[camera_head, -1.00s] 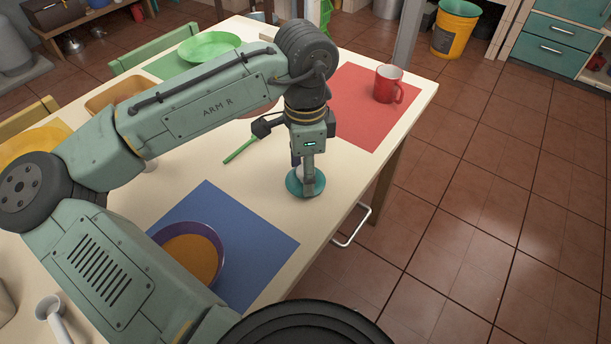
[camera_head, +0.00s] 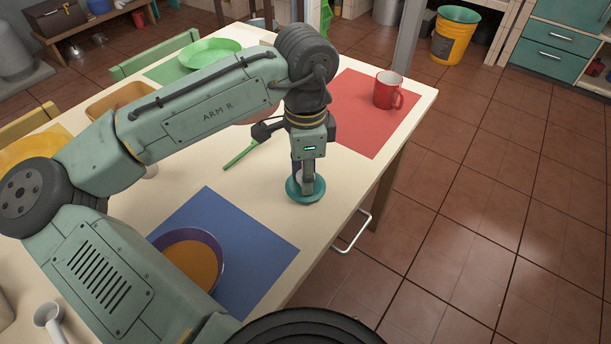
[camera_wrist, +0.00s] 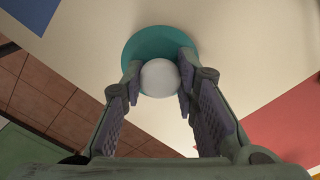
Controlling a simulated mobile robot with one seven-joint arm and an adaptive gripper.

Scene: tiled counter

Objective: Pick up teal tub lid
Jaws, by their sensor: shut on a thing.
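The teal tub lid (camera_head: 318,191) is a round disc with a pale knob, near the right edge of the table, between the blue and red mats. In the wrist view the lid (camera_wrist: 150,45) lies beyond my fingertips, with its white knob (camera_wrist: 159,78) between them. My gripper (camera_head: 307,187) points straight down and is shut on the lid by this knob. The fingers hide part of the lid. I cannot tell whether its underside touches the table.
A purple bowl (camera_head: 217,262) with orange inside is on the blue mat (camera_head: 255,245). A red mug (camera_head: 386,90) stands on the red mat (camera_head: 355,125). A green utensil (camera_head: 240,155) lies left of my gripper. The tabletop beside the lid is bare.

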